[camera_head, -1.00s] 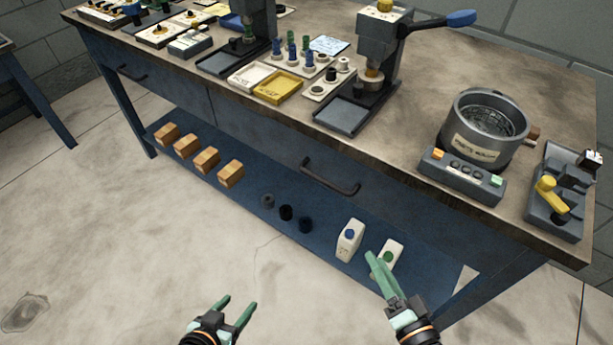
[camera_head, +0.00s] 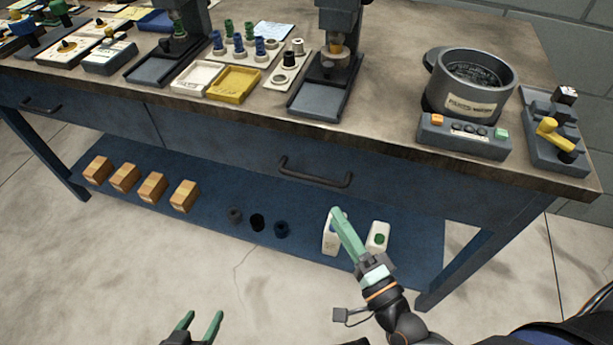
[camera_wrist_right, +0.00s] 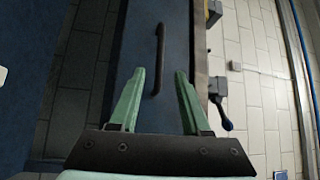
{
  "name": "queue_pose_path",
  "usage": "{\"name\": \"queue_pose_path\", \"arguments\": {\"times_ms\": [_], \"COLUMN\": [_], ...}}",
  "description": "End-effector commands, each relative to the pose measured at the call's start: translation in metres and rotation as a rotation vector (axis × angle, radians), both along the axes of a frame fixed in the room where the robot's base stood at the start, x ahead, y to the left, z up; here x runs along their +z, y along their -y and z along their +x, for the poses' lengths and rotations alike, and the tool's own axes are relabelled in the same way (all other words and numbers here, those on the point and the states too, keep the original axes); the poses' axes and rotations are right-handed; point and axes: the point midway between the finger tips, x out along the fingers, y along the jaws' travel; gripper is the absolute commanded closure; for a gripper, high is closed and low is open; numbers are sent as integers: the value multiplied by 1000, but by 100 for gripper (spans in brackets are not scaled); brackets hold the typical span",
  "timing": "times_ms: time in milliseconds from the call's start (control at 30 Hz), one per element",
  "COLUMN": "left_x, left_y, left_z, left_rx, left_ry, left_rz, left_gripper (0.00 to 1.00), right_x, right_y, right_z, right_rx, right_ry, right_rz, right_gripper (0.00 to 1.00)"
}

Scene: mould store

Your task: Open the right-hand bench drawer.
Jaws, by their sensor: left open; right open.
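The right-hand drawer (camera_head: 230,155) is a blue front panel under the bench top, and it looks closed. Its dark bar handle (camera_head: 315,178) shows in the middle of the panel. My right gripper (camera_head: 338,212) is below and slightly right of the handle, in front of the lower shelf. In the right wrist view the handle (camera_wrist_right: 159,58) stands ahead of the open green fingers (camera_wrist_right: 158,80), roughly between their lines and apart from them. My left gripper (camera_head: 200,322) is open and empty over the floor at the bottom of the head view.
The bench top (camera_head: 395,132) overhangs the drawer. A pot (camera_head: 468,85) and a button box (camera_head: 463,137) stand near its edge. The lower shelf (camera_head: 215,198) holds several wooden blocks and white bottles (camera_head: 377,238). The left drawer handle (camera_head: 40,107) is further left. Floor in front is clear.

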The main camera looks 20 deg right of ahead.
Motion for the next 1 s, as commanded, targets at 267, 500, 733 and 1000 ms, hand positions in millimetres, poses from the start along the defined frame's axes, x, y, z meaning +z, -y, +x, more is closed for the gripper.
{"name": "queue_pose_path", "arguments": {"times_ms": [267, 500, 733, 1000], "left_x": [-4, -6, -6, -5], "left_y": [1, 2, 1, 0], "left_z": [-5, -7, -6, -5], "left_rx": [2, 8, 10, 10], "left_ry": [-13, -16, -15, -11], "left_rz": [-3, -9, -8, -6], "left_gripper": [37, 37, 37, 37], "right_x": [9, 14, 15, 16], "right_y": [-10, -19, -22, -23], "right_z": [53, 94, 110, 112], "right_rx": [-2, -1, 0, 0], "right_ry": [5, 2, 0, -1], "right_rz": [1, 1, -2, -2], "right_gripper": [53, 53, 53, 53]}}
